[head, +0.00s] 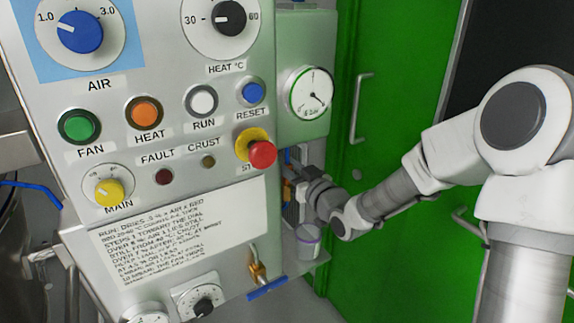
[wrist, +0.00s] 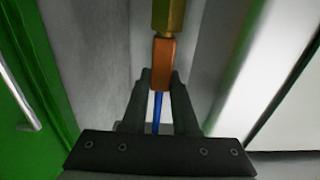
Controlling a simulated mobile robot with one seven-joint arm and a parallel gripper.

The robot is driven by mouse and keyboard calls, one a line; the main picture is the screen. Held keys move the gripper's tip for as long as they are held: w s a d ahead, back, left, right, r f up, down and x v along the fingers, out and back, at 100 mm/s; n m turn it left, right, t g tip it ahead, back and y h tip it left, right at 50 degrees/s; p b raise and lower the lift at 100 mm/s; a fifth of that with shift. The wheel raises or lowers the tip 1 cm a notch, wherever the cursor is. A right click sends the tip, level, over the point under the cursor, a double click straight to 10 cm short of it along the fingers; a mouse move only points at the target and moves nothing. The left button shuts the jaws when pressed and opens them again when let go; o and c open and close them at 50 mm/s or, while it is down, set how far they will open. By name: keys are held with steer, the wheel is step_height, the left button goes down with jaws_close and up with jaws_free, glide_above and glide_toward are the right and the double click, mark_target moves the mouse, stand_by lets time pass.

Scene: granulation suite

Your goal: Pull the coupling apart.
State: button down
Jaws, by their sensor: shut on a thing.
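The coupling shows in the wrist view as an orange sleeve (wrist: 162,62) end to end with a brass fitting (wrist: 168,14). The two appear to touch, with no clear gap between them. A blue hose (wrist: 156,112) runs from the sleeve's near end back between my fingers. My gripper (wrist: 161,76) is shut on the orange sleeve, one dark finger on each side. In the head view my gripper (head: 297,190) is beside the panel, below the gauge, and a small orange part (head: 287,190) shows at its tip. The rest of the coupling is mostly hidden there.
The control panel (head: 220,165) with a red stop button (head: 262,154) stands left of my gripper. A pale cup (head: 308,243) sits just below it. A brass valve with a blue handle (head: 266,289) juts out lower left. A green door (head: 390,110) is behind.

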mark_target(287, 164)
stand_by(0.9)
steer(key=shift+a+r+p, duration=0.1)
steer(key=shift+r+p, duration=1.15)
steer(key=shift+r, duration=1.1)
steer(key=shift+w, duration=0.1)
steer(key=c, duration=0.7)
jaws_free()
steer(key=shift+c, duration=0.2)
steer(key=shift+o, duration=0.3)
steer(key=shift+f, duration=0.1)
